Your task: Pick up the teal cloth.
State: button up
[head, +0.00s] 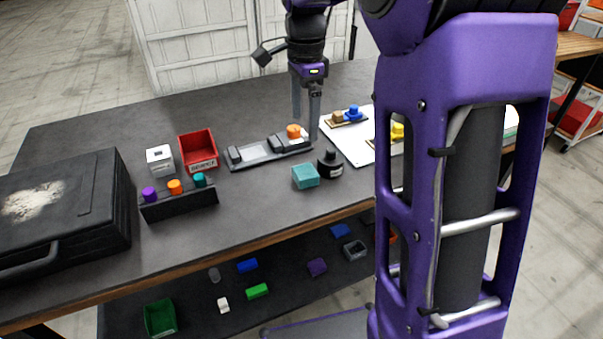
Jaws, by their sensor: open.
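A teal block-like piece (305,176), which looks like the folded teal cloth, lies on the dark table near its front edge. It sits just left of a black round bottle-like object (330,164). My gripper (306,128) points down above the table, behind and slightly right of the teal piece. It is open, with its two fingers apart, and I see nothing between them. Its fingertips are near an orange knob (293,131) on a grey fixture (262,152); whether they touch it I cannot tell.
A red bin (198,150), a white block (160,159) and a rack with coloured knobs (178,201) stand to the left. A black case (62,215) fills the far left. A white board (348,146) with blue and yellow pieces lies right. My arm hides the table's right part.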

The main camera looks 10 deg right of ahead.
aim_at(305, 171)
notch_tip(305, 171, down, 14)
jog(key=shift+d+f+b, duration=0.15)
jog(key=shift+f+b, duration=0.05)
jog(key=shift+b, duration=1.05)
jog(key=c, duration=1.3)
jog(key=shift+r, duration=0.15)
notch_tip(305, 171, up, 10)
jog(key=shift+f+p, duration=0.1)
jog(key=shift+p, duration=0.85)
jog(key=o, duration=0.7)
jog(key=shift+c, duration=0.2)
jog(key=c, duration=0.5)
